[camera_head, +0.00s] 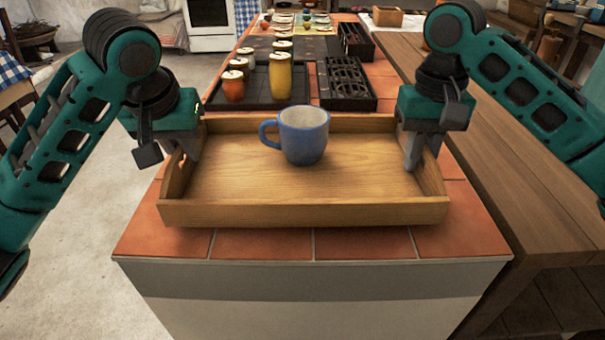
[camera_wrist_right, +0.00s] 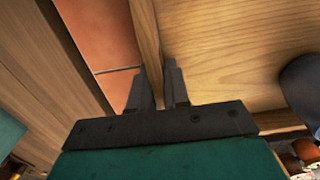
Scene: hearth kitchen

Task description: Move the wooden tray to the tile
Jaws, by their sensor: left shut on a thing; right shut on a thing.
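The wooden tray (camera_head: 235,190) sits at the near end of the counter, over the orange tile top (camera_head: 265,243). A blue mug (camera_head: 303,135) stands upright in the tray, toward the back and right of its middle. My left gripper (camera_head: 185,157) is shut on the tray's left end wall. My right gripper (camera_head: 413,160) is shut on the tray's right end wall. The right wrist view shows the right fingers (camera_wrist_right: 160,85) on either side of the tray wall (camera_wrist_right: 146,35), with the tray floor to one side. Whether the tray is lifted slightly, I cannot tell.
Behind the tray, orange and yellow jars (camera_head: 280,76) stand on a dark mat. A dark slatted box (camera_head: 347,82) is beside them. A wooden table (camera_head: 500,165) runs along the right of the counter. Open floor lies to the left.

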